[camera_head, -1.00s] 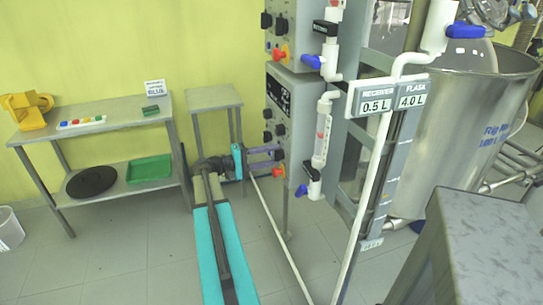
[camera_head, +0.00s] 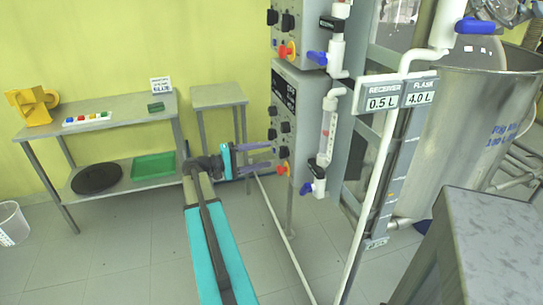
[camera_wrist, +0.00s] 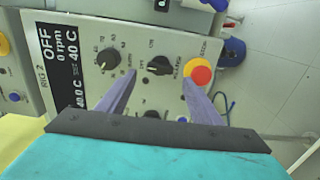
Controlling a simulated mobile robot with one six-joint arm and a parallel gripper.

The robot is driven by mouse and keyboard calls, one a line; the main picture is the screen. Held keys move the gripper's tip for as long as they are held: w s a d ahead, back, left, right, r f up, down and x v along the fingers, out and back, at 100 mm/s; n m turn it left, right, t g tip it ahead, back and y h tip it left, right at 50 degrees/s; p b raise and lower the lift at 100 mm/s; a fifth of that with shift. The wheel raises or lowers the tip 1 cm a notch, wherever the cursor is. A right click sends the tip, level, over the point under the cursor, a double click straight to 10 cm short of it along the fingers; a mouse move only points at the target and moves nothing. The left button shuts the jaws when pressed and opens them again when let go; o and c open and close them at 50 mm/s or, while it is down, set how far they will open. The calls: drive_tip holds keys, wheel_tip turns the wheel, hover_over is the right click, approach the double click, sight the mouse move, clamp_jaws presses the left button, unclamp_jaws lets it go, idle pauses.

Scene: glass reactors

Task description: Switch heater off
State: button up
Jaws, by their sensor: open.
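The lower grey control box (camera_head: 285,112) is on the reactor frame in the head view. In the wrist view its panel (camera_wrist: 84,38) reads "RIG 2", "OFF 0 rpm" and 40 C. It bears a black knob (camera_wrist: 108,59), another black knob (camera_wrist: 158,66) to its right, and a red button on a yellow base (camera_wrist: 200,74). A further dark knob (camera_wrist: 151,115) shows lower between the fingers. I cannot tell which knob is the heater's. My gripper (camera_wrist: 158,77) is open and empty, fingertips either side of the middle knob in that picture; contact is unclear. In the head view my gripper (camera_head: 270,155) points at the box's lower part.
An upper control box (camera_head: 289,35) sits above. White piping with a blue-handled valve (camera_head: 306,188) stands close right of the box. A steel vessel (camera_head: 450,130) and a grey block (camera_head: 480,240) are at right. A metal table (camera_head: 105,118) is at left.

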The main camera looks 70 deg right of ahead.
drive_tip(key=v, duration=0.8)
drive_tip(key=shift+w+a+b, duration=0.15)
drive_tip(key=shift+w+b, duration=0.05)
drive_tip(key=shift+b, duration=0.25)
drive_tip(key=shift+w, duration=0.1)
